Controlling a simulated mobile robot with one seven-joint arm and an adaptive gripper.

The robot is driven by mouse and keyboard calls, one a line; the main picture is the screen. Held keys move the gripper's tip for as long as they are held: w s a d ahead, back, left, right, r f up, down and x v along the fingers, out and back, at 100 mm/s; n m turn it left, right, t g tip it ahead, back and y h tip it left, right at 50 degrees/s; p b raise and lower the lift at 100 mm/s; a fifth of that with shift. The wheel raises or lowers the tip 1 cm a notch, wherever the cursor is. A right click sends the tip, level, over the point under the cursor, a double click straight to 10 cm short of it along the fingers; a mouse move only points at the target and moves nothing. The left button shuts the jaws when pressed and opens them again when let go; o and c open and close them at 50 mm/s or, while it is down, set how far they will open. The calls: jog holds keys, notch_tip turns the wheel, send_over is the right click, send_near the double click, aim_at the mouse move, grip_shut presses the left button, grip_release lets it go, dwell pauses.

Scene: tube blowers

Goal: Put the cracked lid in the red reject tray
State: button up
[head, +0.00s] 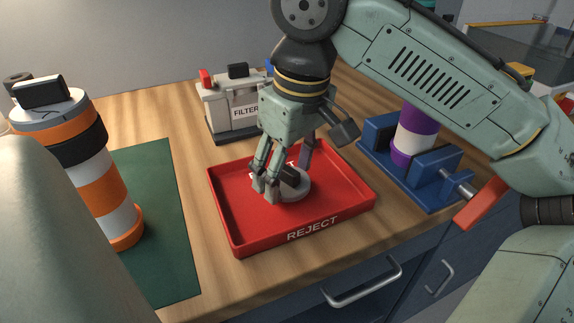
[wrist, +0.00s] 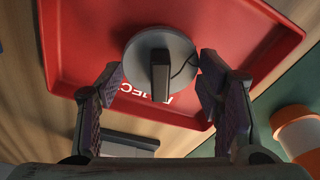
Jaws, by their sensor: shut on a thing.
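The cracked lid (head: 297,188) is a grey disc with a dark upright handle. It is inside the red reject tray (head: 226,221), low over or on its floor; I cannot tell whether it touches. In the wrist view the lid (wrist: 142,55) shows a dark crack line to the right of its handle, with the tray (wrist: 85,50) behind it. My gripper (head: 286,178) points down into the tray, shut on the lid's rim. In the wrist view its fingertips (wrist: 160,68) are on either side of the disc. The fingers hide part of the lid in the head view.
An orange and white tube (head: 104,181) with a grey, black-handled lid stands left on a green mat (head: 163,215). A filter box (head: 234,108) is behind the tray. A blue vise (head: 436,160) holding a purple and white tube (head: 414,130) is to the right.

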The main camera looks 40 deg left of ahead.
aim_at(296, 174)
jog(key=shift+f, duration=0.15)
jog(key=o, duration=1.1)
jog(key=shift+o, duration=0.2)
notch_tip(296, 174, up, 12)
jog(key=d+p, duration=0.1)
jog(key=shift+d, duration=0.4)
